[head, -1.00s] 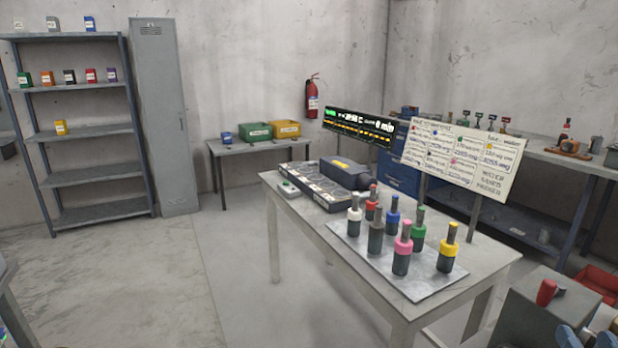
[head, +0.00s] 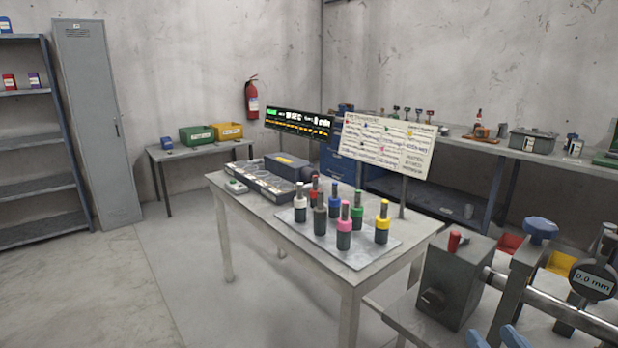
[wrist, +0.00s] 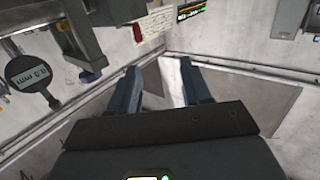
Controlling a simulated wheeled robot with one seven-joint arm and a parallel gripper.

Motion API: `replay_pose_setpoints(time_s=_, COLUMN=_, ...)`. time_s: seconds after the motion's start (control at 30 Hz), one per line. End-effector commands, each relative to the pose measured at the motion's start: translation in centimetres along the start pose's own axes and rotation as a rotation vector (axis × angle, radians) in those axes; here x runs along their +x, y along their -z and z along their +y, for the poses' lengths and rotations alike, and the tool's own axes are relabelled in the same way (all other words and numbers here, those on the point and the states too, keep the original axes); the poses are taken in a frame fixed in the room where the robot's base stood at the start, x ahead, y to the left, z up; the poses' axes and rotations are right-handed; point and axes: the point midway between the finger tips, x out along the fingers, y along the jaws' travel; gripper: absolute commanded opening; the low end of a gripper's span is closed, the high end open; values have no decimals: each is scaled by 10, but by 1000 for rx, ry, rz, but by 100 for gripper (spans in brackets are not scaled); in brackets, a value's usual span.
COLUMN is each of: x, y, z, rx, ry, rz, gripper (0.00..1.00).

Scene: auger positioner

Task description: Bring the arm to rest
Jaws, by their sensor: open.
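My gripper (wrist: 160,90) shows in the wrist view with its two blue-grey fingers spread apart. Nothing is between the fingers; bare floor and wall show past them. In the wrist view, a bench fixture with a round dial (wrist: 27,78) reading 0.0 mm is at the left, apart from the fingers. The same dial (head: 593,281) is at the right of the head view.
A table (head: 355,280) holds a metal plate (head: 357,258) with several coloured-collar tools. A grey block with a red knob (head: 454,242) stands at the right. A locker (head: 90,120) and shelves (head: 25,158) are at the left. The floor (head: 150,290) at lower left is clear.

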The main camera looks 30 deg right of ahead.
Motion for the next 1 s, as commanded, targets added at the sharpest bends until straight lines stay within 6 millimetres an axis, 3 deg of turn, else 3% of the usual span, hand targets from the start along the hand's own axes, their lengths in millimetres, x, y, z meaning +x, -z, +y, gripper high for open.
replay_pose_setpoints(time_s=0.27, x=-54, y=-24, z=-42, rx=-25, ry=148, rz=-60, gripper=48)
replay_pose_setpoints(time_s=0.5, x=-142, y=-41, z=-82, rx=-47, ry=347, rz=-138, gripper=48)
replay_pose_setpoints(time_s=0.7, x=-206, y=-41, z=-95, rx=-53, ry=469, rz=-192, gripper=48)
replay_pose_setpoints(time_s=0.83, x=-229, y=-38, z=-96, rx=-56, ry=509, rz=-210, gripper=48)
replay_pose_setpoints(time_s=1.0, x=-238, y=-36, z=-96, rx=-57, ry=524, rz=-217, gripper=48)
